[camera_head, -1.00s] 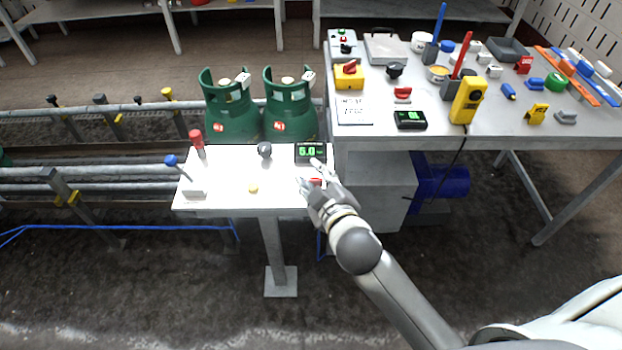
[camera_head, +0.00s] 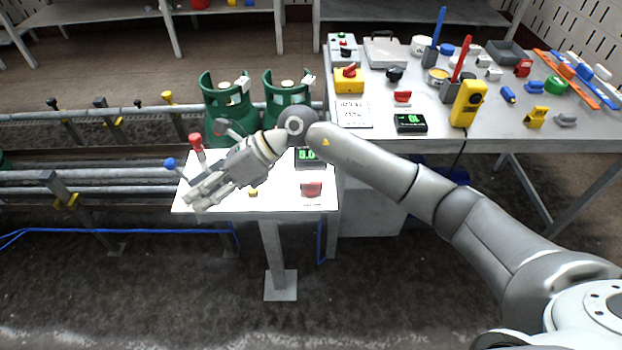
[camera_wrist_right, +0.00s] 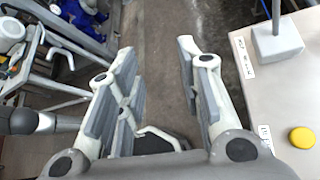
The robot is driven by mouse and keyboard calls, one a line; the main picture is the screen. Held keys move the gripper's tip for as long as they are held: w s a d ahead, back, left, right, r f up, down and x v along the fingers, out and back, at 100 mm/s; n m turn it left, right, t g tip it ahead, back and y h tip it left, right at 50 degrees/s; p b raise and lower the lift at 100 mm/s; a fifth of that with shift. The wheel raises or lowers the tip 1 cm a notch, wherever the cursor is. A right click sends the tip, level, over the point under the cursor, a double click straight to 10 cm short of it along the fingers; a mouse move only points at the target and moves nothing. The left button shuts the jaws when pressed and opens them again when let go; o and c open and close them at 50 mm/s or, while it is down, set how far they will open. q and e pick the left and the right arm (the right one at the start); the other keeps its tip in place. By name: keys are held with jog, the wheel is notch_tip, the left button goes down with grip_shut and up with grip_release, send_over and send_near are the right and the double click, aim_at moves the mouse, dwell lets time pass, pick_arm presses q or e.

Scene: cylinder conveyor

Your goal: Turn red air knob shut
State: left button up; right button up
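The red air knob (camera_head: 311,189) sits uncovered at the front right of the small white panel table (camera_head: 255,208). The green display (camera_head: 307,155) behind it appears to read 0.0 and is partly covered by my right arm. My right gripper (camera_head: 203,192) is at the panel's left front, well to the left of the knob and apart from it. In the right wrist view, my right gripper (camera_wrist_right: 160,55) has its fingers spread with nothing between them. My left gripper is in neither view.
A red-topped lever (camera_head: 196,141) and a blue-topped lever (camera_head: 170,163) stand close to my right gripper. A yellow button (camera_wrist_right: 302,138) is on the panel. Green gas cylinders (camera_head: 223,97) stand behind it. A cluttered workbench (camera_head: 450,137) is at the right.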

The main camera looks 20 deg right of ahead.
jog(key=w+d+f+n+h, duration=0.1)
jog(key=w+d+f+h, duration=0.1)
jog(key=d+h, duration=0.15)
jog(key=w+d+f+h, duration=0.2)
jog(key=d, duration=0.3)
jog(key=r+h, duration=0.1)
jog(key=h, duration=0.6)
send_over(311, 182)
jog(key=shift+y, duration=0.25)
notch_tip(311, 182, down, 10)
jog(key=shift+p, duration=0.85)
grip_shut()
